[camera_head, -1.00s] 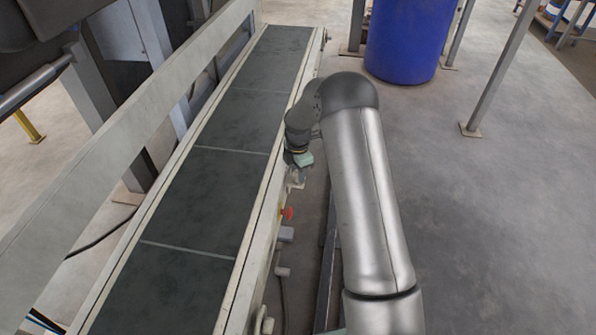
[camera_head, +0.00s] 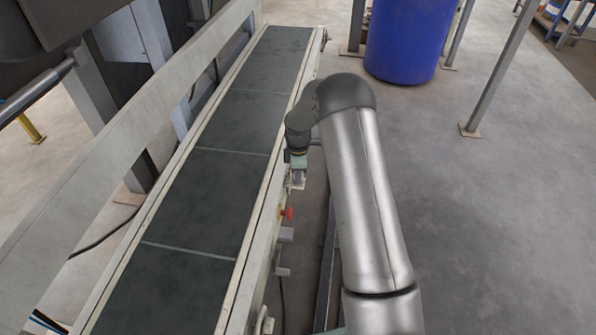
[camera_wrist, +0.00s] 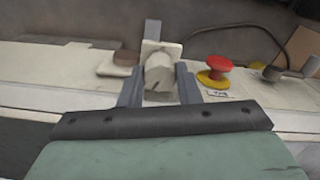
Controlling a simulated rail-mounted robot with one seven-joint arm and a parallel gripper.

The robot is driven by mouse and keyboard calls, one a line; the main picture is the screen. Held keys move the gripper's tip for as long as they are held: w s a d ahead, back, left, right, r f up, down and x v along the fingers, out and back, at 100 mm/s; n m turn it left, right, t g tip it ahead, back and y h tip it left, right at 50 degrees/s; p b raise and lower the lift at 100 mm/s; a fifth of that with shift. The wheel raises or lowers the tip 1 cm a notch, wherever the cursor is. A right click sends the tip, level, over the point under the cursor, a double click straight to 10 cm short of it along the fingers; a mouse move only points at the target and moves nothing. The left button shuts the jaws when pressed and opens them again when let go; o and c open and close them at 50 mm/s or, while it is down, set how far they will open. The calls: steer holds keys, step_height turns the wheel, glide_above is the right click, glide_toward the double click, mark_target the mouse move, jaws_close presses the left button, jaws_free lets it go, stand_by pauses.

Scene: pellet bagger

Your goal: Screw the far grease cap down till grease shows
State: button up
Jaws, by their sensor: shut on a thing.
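A pale, round, worn grease cap (camera_wrist: 159,73) sits between the two grey fingers of my gripper (camera_wrist: 160,88) in the wrist view. The fingers are shut on its sides. A pale upright bracket (camera_wrist: 162,47) stands right behind the cap. I see no grease around the cap, though the fingers hide its sides. In the head view my gripper (camera_head: 297,179) is at the right side rail of the conveyor, low beside the belt. The cap is too small to make out there.
A red stop button (camera_wrist: 216,66) on a yellow base is close right of the fingers. A brown round knob (camera_wrist: 126,58) is on their left. A dark cable runs behind the button. The conveyor belt (camera_head: 201,197) is empty. A blue drum (camera_head: 405,40) stands at the back.

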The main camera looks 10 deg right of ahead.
steer(key=m, duration=0.4)
steer(key=shift+m, duration=0.3)
steer(key=m, duration=0.3)
steer(key=shift+m+p, duration=0.4)
steer(key=m, duration=0.7)
steer(key=m+p, duration=0.1)
steer(key=m, duration=0.5)
steer(key=shift+m, duration=0.3)
steer(key=m+p, duration=0.1)
steer(key=m, duration=0.5)
steer(key=shift+m, duration=0.4)
steer(key=o, duration=1)
steer(key=shift+r, duration=0.15)
